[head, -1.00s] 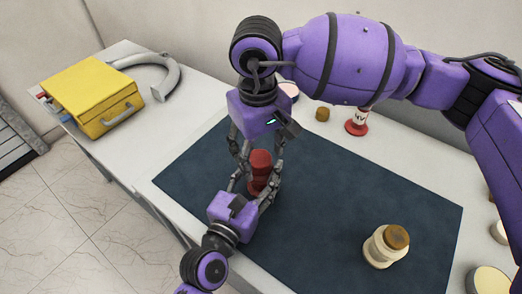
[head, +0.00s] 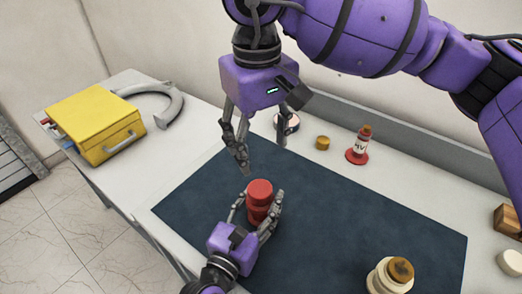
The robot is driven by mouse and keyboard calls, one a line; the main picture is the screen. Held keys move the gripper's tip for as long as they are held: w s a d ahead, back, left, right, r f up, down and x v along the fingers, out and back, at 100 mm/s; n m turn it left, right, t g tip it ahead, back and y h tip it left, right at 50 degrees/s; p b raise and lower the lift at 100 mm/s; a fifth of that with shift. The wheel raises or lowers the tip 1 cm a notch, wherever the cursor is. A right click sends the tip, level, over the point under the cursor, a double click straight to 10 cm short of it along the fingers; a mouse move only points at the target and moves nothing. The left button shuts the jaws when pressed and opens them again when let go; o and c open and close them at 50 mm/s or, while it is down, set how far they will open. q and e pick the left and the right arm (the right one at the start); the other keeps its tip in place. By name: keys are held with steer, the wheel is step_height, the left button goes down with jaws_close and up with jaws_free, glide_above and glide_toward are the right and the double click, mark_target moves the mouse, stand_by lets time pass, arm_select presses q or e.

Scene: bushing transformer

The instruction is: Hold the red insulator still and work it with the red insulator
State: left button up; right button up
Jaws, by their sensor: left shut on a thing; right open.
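A red insulator (head: 260,192) stands upright on the dark blue mat (head: 350,225). My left gripper (head: 259,208) is shut on its body from the near side, and its fingers hide part of the lower half. My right gripper (head: 262,158) is open and empty above and behind the insulator, apart from it, with its fingers pointing down. A second red insulator (head: 359,147), with a white label and a brownish top, stands upright on the pale table behind the mat.
A cream jar-like part with a brown top (head: 391,275) stands at the mat's front right. A small brass-coloured piece (head: 322,143) and a round pale item (head: 288,123) are on the table behind. A yellow toolbox (head: 97,120) and grey curved part (head: 150,101) lie at left. The mat's middle right is clear.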

arm_select(q)
steer(key=shift+a+f, duration=0.1)
steer(key=shift+f, duration=0.05)
steer(key=o, duration=1.6)
steer(key=shift+c, duration=0.2)
steer(key=v, duration=1.2)
steer(key=shift+s, duration=0.1)
